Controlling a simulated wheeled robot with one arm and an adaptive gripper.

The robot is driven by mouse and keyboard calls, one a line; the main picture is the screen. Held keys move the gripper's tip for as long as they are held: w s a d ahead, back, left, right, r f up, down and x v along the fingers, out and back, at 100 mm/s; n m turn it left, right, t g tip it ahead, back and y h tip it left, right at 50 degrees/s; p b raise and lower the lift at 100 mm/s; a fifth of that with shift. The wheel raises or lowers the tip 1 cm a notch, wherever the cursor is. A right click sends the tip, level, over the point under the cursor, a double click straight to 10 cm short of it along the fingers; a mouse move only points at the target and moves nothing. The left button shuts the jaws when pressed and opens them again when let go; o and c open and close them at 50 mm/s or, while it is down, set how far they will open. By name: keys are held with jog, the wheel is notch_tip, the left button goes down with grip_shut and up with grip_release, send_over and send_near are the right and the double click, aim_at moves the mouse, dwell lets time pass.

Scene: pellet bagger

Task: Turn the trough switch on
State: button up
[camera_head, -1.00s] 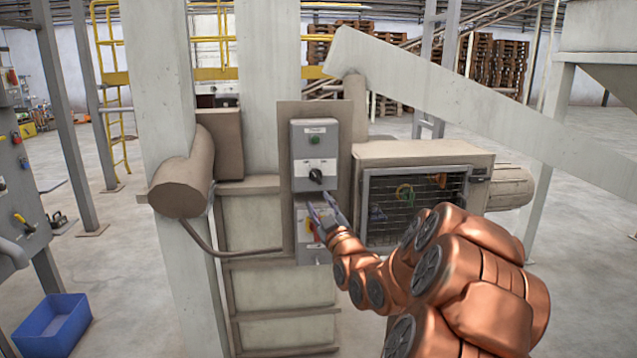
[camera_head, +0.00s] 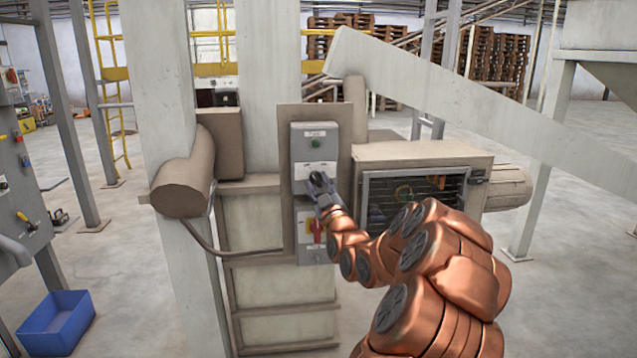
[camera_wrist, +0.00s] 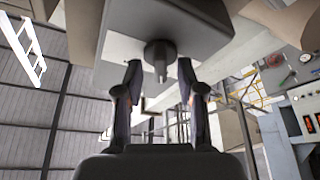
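A grey control box (camera_head: 303,135) on the panel carries a green button (camera_head: 316,143) above a black rotary switch. In the wrist view the switch knob (camera_wrist: 160,58) sticks out from the box face. My gripper (camera_head: 322,182) is at this switch in the head view and partly hides it. In the wrist view my gripper (camera_wrist: 160,72) is open, with one finger on each side of the knob and gaps showing between. The box labels are too small to read, so I cannot tell which one names the trough.
A second box just below has a red and yellow switch (camera_head: 314,230). A caged unit (camera_head: 415,153) stands right of the panel, close to my arm. A brown cylinder (camera_head: 183,180) and bent pipe are at left. A blue bin (camera_head: 57,322) is on the floor.

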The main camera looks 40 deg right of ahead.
jog(key=shift+w, duration=0.1)
jog(key=shift+c, duration=0.2)
grip_shut()
